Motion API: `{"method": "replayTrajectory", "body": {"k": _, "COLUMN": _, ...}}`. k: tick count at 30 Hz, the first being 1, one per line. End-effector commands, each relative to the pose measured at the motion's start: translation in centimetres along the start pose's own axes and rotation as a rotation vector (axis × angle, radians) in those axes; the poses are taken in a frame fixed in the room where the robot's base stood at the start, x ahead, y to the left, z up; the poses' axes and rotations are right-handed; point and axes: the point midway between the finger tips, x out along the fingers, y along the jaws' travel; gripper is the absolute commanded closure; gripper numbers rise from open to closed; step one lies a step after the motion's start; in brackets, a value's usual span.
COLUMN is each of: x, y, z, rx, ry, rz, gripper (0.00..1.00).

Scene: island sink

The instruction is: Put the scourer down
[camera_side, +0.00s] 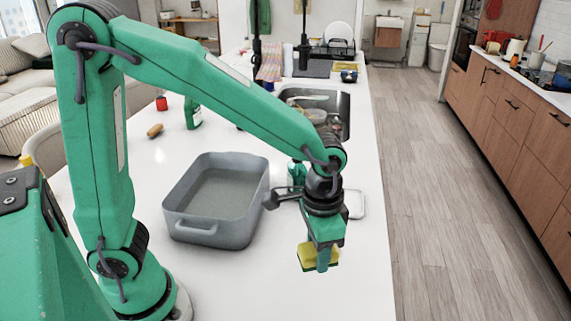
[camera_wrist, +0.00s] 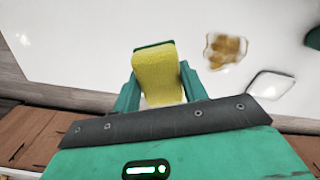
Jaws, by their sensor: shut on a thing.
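The scourer (camera_side: 305,256) is yellow with a green layer. In the side view it hangs in my gripper (camera_side: 322,256) over the front right part of the white counter, near its right edge. In the wrist view the scourer (camera_wrist: 158,76) stands between the two green fingers of my gripper (camera_wrist: 160,92), which is shut on it. The white counter (camera_wrist: 85,50) shows beyond it. I cannot tell the exact gap between the scourer and the counter.
A grey basin (camera_side: 215,205) stands left of my gripper. A white dish (camera_side: 354,204) lies behind it. In the wrist view a brown patch (camera_wrist: 226,48) lies on the counter. The sink (camera_side: 335,103) is farther back. The front counter (camera_side: 270,285) is clear.

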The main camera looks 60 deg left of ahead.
Motion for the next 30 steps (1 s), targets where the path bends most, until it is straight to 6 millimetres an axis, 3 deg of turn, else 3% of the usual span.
{"method": "replayTrajectory", "body": {"k": 6, "x": 1.6, "y": 4.5, "z": 2.9, "rx": 0.124, "ry": -0.001, "rz": 0.0, "gripper": 0.78}}
{"method": "replayTrajectory", "body": {"k": 15, "x": 3.7, "y": 9.0, "z": 7.6, "rx": 0.283, "ry": -0.001, "rz": 0.0, "gripper": 0.78}}
{"method": "replayTrajectory", "body": {"k": 24, "x": 5.1, "y": 11.2, "z": 11.2, "rx": 0.391, "ry": 0.0, "rz": 0.0, "gripper": 0.78}}
{"method": "replayTrajectory", "body": {"k": 30, "x": 5.3, "y": 11.5, "z": 12.0, "rx": 0.411, "ry": 0.001, "rz": 0.0, "gripper": 0.78}}
